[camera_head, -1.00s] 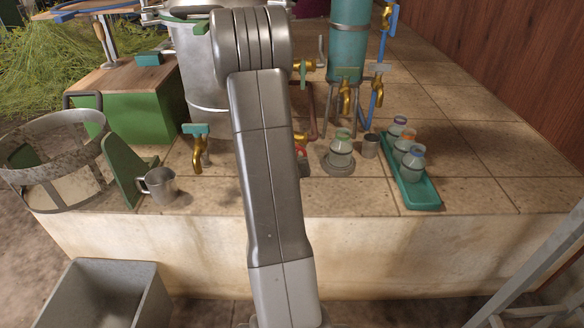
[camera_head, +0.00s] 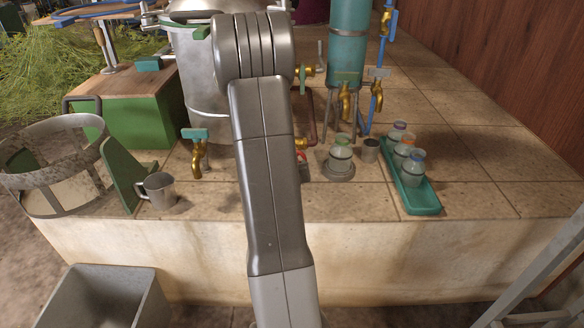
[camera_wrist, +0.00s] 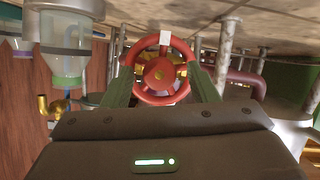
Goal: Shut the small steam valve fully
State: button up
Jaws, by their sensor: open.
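My gripper (camera_wrist: 163,88) is open, with one green finger on each side of the wheel's lower part. I cannot tell whether the fingers touch the rim. In the head view only a bit of red valve (camera_head: 302,157) shows beside my arm. My arm hides the rest of it and my gripper there.
A glass jar (camera_head: 340,155), a small metal cup (camera_head: 370,150) and a teal tray (camera_head: 416,199) with several jars stand right of my arm. A brass tap (camera_head: 199,157) and a metal mug (camera_head: 159,190) are to the left. A teal column (camera_head: 347,45) stands behind.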

jog(key=p+v, duration=0.2)
jog(key=v, duration=1.2)
jog(key=shift+w, duration=0.15)
jog(key=shift+c, duration=0.2)
dwell(0.6)
